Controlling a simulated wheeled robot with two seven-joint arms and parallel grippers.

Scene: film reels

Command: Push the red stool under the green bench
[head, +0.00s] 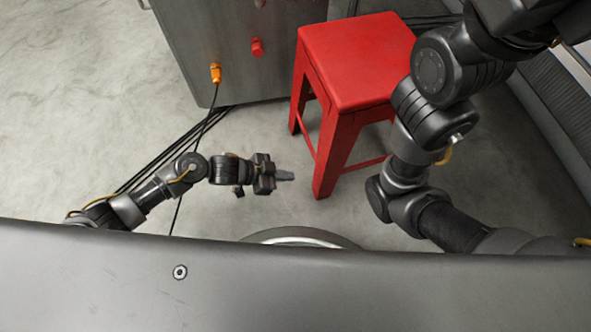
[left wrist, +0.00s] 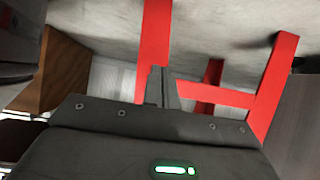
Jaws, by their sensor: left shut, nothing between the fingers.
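The red stool (head: 355,62) stands upright on the floor right of centre in the head view, with its square seat and several legs showing. In the left wrist view its red legs and crossbars (left wrist: 272,85) fill the middle and right. My left gripper (head: 285,176) is shut and empty, pointing right at the stool's nearest leg. A small gap shows between the fingertips and that leg in the head view. In the left wrist view the shut fingers (left wrist: 158,86) overlap a red leg; contact cannot be told. I see no green bench in either view. My right gripper is out of view.
A grey metal cabinet (head: 235,75) with an orange plug (head: 215,72) and a red knob (head: 257,47) stands behind and left of the stool. Black cables (head: 165,158) run over the floor. My right arm crosses the right side.

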